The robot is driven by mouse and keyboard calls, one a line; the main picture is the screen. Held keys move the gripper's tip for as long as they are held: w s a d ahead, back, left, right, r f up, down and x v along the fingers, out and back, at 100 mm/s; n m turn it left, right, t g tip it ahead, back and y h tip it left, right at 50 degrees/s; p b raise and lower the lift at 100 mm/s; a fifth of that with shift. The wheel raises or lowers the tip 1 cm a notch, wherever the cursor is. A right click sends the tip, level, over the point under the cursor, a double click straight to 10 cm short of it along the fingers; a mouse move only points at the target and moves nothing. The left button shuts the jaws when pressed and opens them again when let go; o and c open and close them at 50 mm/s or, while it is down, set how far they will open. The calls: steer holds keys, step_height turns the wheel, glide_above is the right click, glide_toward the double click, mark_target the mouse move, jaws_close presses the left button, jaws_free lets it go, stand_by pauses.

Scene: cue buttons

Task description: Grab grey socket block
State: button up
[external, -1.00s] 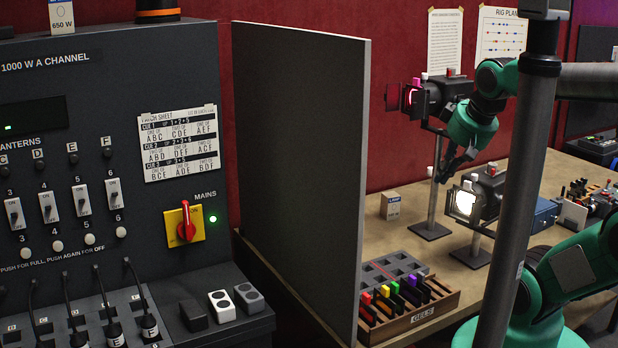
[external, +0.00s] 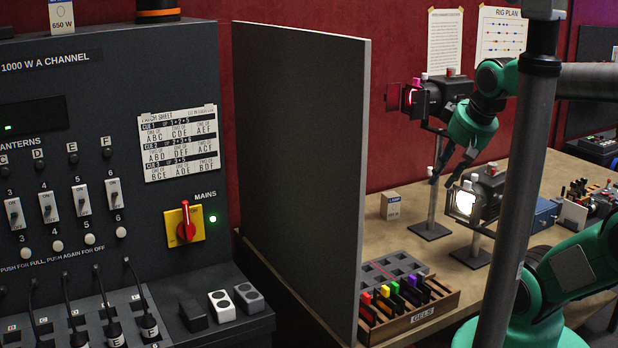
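The grey socket block (external: 249,299) sits on the ledge at the foot of the dark control panel. It has two round holes in its top and is the rightmost of three small blocks. My gripper (external: 440,182) is far off to the right, beyond the grey partition, above the workbench between two lanterns. It points down, and its small dark fingertips look apart with nothing between them.
A white socket block (external: 222,306) and a black block (external: 193,315) stand left of the grey one. A tall partition (external: 300,170) separates the panel from the bench (external: 400,245). Lanterns (external: 434,97) (external: 476,197) and a gel box (external: 408,326) stand there.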

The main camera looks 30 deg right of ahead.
steer(key=o, duration=0.8)
steer(key=shift+c, duration=0.2)
